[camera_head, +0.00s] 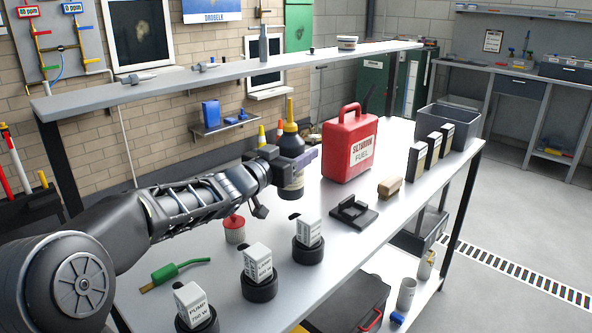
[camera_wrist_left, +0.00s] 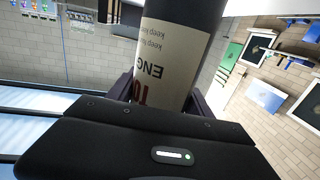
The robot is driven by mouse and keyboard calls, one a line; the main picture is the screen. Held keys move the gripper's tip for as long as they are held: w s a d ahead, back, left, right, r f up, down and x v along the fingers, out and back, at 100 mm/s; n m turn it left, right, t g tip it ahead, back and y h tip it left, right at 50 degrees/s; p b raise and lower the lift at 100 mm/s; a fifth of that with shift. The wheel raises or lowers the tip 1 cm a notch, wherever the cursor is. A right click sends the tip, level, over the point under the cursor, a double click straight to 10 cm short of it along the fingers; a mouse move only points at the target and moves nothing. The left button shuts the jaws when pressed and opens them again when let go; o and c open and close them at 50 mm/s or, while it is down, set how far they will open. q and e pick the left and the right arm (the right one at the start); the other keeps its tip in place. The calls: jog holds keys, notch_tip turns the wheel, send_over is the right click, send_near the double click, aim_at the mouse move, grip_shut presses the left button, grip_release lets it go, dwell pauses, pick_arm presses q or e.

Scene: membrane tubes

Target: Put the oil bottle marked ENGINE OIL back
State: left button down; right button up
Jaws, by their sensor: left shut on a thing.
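The oil bottle (camera_head: 291,144) is dark, with a yellow spout and a cream label; it is upright in the head view. In the left wrist view the bottle (camera_wrist_left: 178,60) fills the middle, its label showing "ENG" and part of red lettering. My left gripper (camera_head: 287,163) is shut around the bottle's body. The bottle is over the workbench (camera_head: 345,256); I cannot tell whether its base touches the top. My right gripper is not in view.
A red fuel can (camera_head: 349,145) stands right of the bottle. Nearer are a black stand (camera_head: 353,213), a tan block (camera_head: 389,187) and white boxes on black round bases (camera_head: 308,250). A grey bin (camera_head: 447,126) is at the right end. A raised shelf (camera_head: 225,74) runs along the back.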

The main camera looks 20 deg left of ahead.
pick_arm(q)
jog(key=shift+f+b, duration=0.6)
jog(key=shift+f, duration=1.35)
jog(key=shift+f, duration=0.3)
jog(key=shift+c, duration=2.1)
grip_release()
jog(key=shift+f, duration=0.1)
jog(key=shift+r, duration=0.45)
jog(key=s+a+p, duration=0.1)
jog(key=s+a, duration=0.1)
jog(key=s, duration=0.9)
jog(key=shift+s, duration=0.4)
